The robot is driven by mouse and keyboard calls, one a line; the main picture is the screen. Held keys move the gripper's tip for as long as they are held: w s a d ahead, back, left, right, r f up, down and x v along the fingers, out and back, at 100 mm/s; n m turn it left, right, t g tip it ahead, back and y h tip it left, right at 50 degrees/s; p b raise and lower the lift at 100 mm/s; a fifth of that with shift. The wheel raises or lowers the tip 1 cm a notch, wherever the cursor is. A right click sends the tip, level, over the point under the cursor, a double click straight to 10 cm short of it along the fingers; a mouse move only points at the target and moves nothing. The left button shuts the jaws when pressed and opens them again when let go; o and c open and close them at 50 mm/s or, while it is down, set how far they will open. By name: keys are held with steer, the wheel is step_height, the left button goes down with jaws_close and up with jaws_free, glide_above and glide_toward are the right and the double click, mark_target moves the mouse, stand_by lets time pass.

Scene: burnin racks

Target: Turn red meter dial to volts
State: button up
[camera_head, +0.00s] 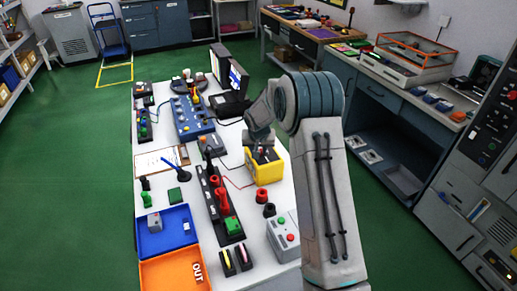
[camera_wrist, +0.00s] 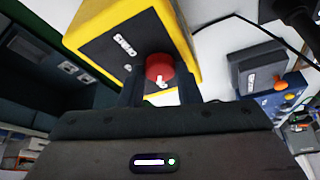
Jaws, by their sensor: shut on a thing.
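A yellow meter (camera_head: 267,168) with a dark face stands on the white table, below my gripper (camera_head: 261,146) in the head view. In the wrist view the yellow meter (camera_wrist: 187,22) fills the upper middle, and its red dial (camera_wrist: 159,67) sits between the fingers of my gripper (camera_wrist: 160,88). My gripper is shut on the red dial. The dial has a small white mark on its lower part. White lettering (camera_wrist: 124,44) on the meter face is turned and hard to read. My fingers and arm hide part of the dial's surroundings.
A grey box (camera_head: 212,144) stands left of the meter, with thin cables nearby. A black strip with red parts (camera_head: 222,203) lies in front left. A grey box with red and green buttons (camera_head: 283,238) stands in front. Red and black cylinders (camera_head: 262,195) stand close by.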

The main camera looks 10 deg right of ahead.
steer(key=shift+a+f+b, duration=0.1)
steer(key=shift+b, duration=0.25)
steer(key=m+b, duration=0.1)
steer(key=b, duration=0.2)
steer(key=shift+w+a+f+m+h, duration=0.1)
steer(key=shift+f+m+h, duration=0.1)
steer(key=shift+m+h, duration=0.2)
steer(key=m+h+b, duration=0.1)
steer(key=m+b, duration=0.1)
steer(key=b, duration=0.1)
steer(key=shift+a+m+g, duration=0.1)
steer(key=shift+m+g, duration=0.2)
steer(key=m, duration=0.1)
steer(key=m+b, duration=0.1)
steer(key=m+g+h+b, duration=0.1)
steer(key=shift+w+r+m, duration=0.1)
steer(key=shift+r+m, duration=0.15)
steer(key=shift+m, duration=0.05)
steer(key=shift+w+r+m+g+h, duration=0.1)
steer(key=shift+m+g+h, duration=0.35)
steer(key=shift+m, duration=1.45)
steer(key=shift+a+g, duration=0.1)
steer(key=shift+g, duration=0.15)
steer(key=o, duration=1)
steer(key=shift+c, duration=0.2)
steer(key=shift+r, duration=0.1)
